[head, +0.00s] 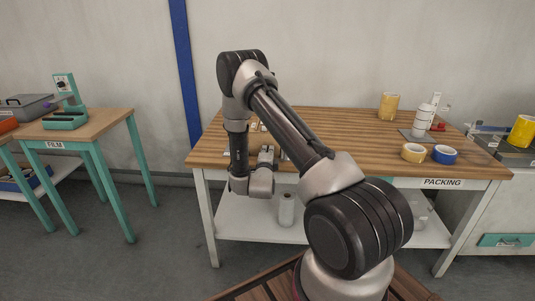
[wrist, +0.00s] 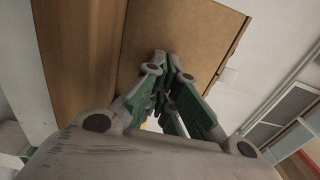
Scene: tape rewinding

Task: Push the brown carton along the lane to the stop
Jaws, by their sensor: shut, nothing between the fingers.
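In the wrist view a plain brown face, which looks like the brown carton (wrist: 200,28), fills the upper middle, with a darker edge on its right. My gripper (wrist: 167,66) has grey links and green pads. Its fingers are shut with nothing between them, and the tips lie in front of the brown face. I cannot tell whether they touch it. I cannot pick out the lane or the stop.
Tape rolls in yellow (head: 389,106), tan (head: 413,153) and blue (head: 445,154) stand on the table's right side, near a white stack (head: 423,119). A film table (head: 95,127) stands apart at left. The table's middle looks clear.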

